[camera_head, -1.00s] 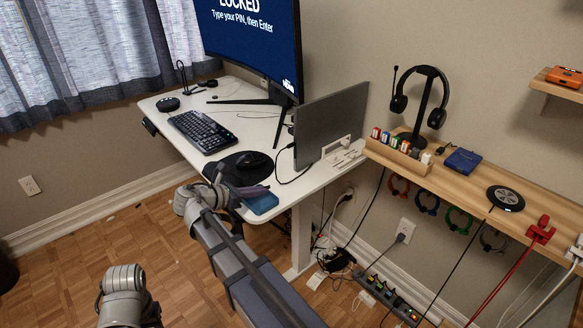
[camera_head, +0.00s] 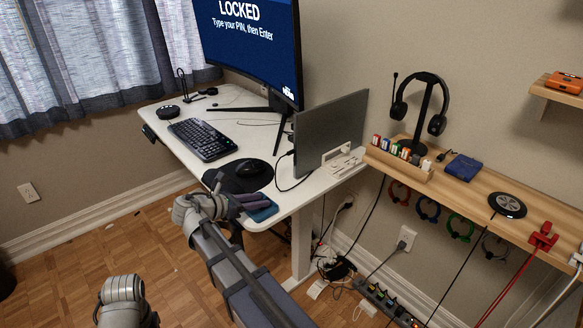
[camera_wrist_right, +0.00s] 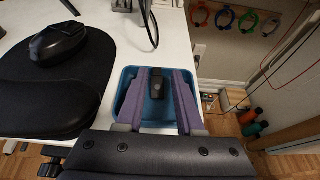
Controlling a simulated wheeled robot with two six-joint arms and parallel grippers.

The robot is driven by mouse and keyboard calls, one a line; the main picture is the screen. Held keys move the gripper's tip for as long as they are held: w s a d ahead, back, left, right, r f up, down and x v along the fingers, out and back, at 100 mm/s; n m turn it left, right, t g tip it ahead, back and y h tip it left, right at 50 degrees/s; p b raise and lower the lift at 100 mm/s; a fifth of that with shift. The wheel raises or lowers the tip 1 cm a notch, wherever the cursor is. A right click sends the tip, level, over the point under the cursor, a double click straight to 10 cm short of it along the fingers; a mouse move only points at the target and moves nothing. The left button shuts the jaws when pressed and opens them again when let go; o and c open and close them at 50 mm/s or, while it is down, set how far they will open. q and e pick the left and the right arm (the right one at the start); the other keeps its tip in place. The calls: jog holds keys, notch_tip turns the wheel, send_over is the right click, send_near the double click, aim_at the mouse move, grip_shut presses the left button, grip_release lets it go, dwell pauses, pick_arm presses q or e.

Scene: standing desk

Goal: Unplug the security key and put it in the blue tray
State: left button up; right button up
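The blue tray (camera_head: 264,213) sits at the desk's front right corner; it also shows in the right wrist view (camera_wrist_right: 124,84). My right gripper (camera_head: 262,197) is over the tray. In the right wrist view its two purple fingers (camera_wrist_right: 166,76) stand apart with a gap between them. A small black object (camera_wrist_right: 157,84), which looks like the security key, shows in that gap against the tray's blue floor. It appears to lie in the tray; whether it touches the left finger I cannot tell.
A black mouse (camera_head: 250,167) on its dark pad (camera_head: 228,181) is left of the tray. The keyboard (camera_head: 202,138) and a grey laptop or panel (camera_head: 331,126) stand further back. The wooden shelf (camera_head: 470,187) runs along the right wall. Cables and a power strip (camera_head: 385,303) lie below.

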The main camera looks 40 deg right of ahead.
jog(key=p+v, duration=0.2)
jog(key=v, duration=0.4)
jog(key=shift+a+r, duration=0.15)
jog(key=shift+r, duration=0.05)
jog(key=shift+a+r+p, duration=0.15)
jog(key=shift+a+p, duration=0.2)
jog(key=shift+a, duration=0.25)
jog(key=s+a+r+m+y+p, duration=0.3)
jog(key=s+a+m+y+p, duration=0.3)
jog(key=a+p, duration=0.4)
jog(key=s+a+r+m+g+y+p, duration=0.1)
jog(key=s+a+r+m+y+p, duration=0.2)
jog(key=s+a+m+y+p, duration=0.3)
jog(key=s+a+m+p, duration=0.3)
jog(key=s+a+p, duration=0.1)
jog(key=a, duration=0.1)
jog(key=shift+a+r, duration=0.2)
jog(key=shift+r, duration=0.1)
jog(key=shift+c, duration=0.3)
